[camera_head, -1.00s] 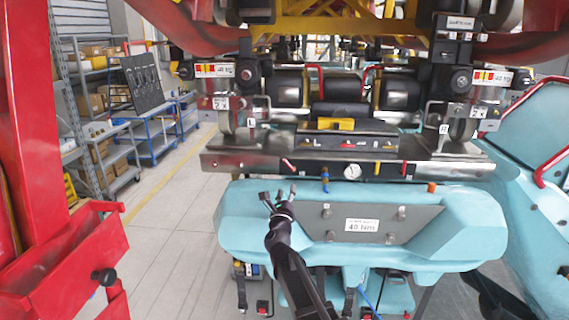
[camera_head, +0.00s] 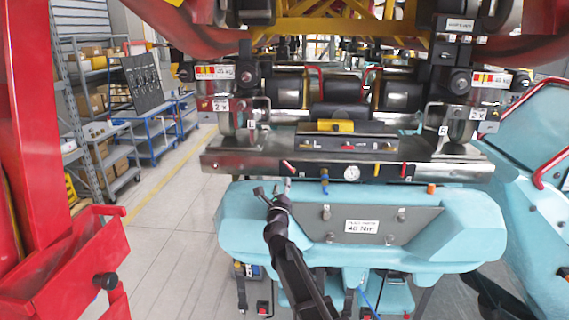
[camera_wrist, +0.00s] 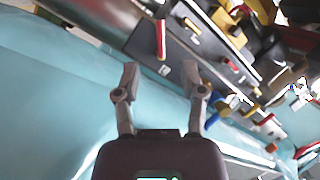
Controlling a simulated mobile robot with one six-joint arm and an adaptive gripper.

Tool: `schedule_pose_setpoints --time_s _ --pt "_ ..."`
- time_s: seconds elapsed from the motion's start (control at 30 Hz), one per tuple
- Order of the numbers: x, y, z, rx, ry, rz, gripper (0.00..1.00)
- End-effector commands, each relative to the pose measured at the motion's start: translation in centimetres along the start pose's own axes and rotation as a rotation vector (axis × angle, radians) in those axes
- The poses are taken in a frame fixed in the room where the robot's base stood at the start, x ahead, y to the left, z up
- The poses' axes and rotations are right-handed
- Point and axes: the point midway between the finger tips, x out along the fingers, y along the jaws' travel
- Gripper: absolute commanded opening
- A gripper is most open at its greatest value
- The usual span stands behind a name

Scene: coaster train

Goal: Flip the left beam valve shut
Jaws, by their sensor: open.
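The left beam valve is a small red lever (camera_head: 288,166) near the left end of the dark strip on the metal beam's front. It slants, with its upper end to the left. In the wrist view a red lever (camera_wrist: 161,39) with a pale lower end stands just beyond and between my fingertips, apart from them. My gripper (camera_head: 273,187) is just below the lever, in front of the beam and above the turquoise bumper. Its two fingers also show spread and empty in the wrist view (camera_wrist: 160,73).
The beam (camera_head: 235,160) also carries a blue valve (camera_head: 325,186), a pressure gauge (camera_head: 351,173) and a right red lever (camera_head: 404,171). An orange knob (camera_head: 431,188) sits to the right. The turquoise bumper (camera_head: 240,215) lies below. Open floor is at the left.

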Motion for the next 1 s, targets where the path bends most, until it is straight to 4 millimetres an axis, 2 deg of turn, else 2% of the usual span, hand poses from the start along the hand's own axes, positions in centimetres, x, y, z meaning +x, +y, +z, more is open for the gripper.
schedule_pose_setpoints --time_s 0.03,0.2,0.6,0.8,1.0 --pt "1.1 0.0 0.2 -0.001 0.0 -0.001 0.53" --pt "3.8 -0.1 0.1 -0.001 0.001 -0.002 0.53" --pt "9.3 -0.1 0.1 0.0 0.0 -0.001 0.53" --pt "10.6 -0.1 0.0 -0.001 0.0 -0.001 0.53" --pt "10.8 0.0 0.0 -0.001 0.0 -0.001 0.53"
